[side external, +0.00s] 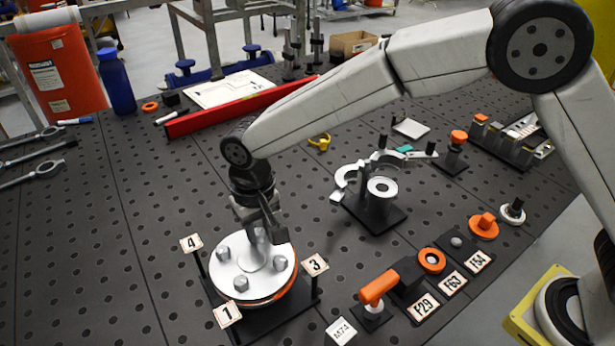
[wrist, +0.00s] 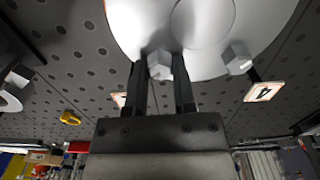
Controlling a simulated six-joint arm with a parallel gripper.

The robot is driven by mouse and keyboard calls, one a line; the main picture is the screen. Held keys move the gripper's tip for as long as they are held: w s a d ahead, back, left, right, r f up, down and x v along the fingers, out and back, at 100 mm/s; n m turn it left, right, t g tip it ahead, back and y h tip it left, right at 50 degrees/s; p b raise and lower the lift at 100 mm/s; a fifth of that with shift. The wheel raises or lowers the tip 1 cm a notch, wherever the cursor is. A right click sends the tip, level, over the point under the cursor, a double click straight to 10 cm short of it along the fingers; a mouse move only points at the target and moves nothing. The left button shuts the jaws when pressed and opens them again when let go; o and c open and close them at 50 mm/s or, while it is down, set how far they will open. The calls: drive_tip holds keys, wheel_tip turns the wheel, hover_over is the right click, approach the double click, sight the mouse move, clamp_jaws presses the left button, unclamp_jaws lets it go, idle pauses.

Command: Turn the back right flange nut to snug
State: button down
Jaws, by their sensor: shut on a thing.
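A round silver flange (side external: 252,268) with an orange edge sits on a black stand, with hex nuts around its top. My gripper (side external: 262,236) points down at the flange's far right side. In the wrist view its two black fingers (wrist: 166,78) are shut on the back right flange nut (wrist: 159,64), which is largely hidden by the gripper in the side view. The other nuts stand free: back left (side external: 223,252), front left (side external: 241,284) and front right (side external: 280,267). Whether the held nut's underside touches the flange cannot be told.
Number tags 4 (side external: 191,243), 1 (side external: 227,315) and 3 (side external: 316,265) stand around the flange. A black stand with a silver ring (side external: 382,187) is behind right. An orange-handled part (side external: 379,287) and labelled plates lie at front right.

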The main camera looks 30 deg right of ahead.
sight(259, 231)
drive_tip(key=shift+w+r, duration=0.1)
drive_tip(key=shift+r, duration=0.15)
drive_tip(key=c, duration=0.6)
unclamp_jaws()
drive_tip(key=shift+o, duration=0.8)
drive_tip(key=shift+f, duration=0.15)
drive_tip(key=shift+r, duration=3.95)
drive_tip(key=shift+d, duration=0.1)
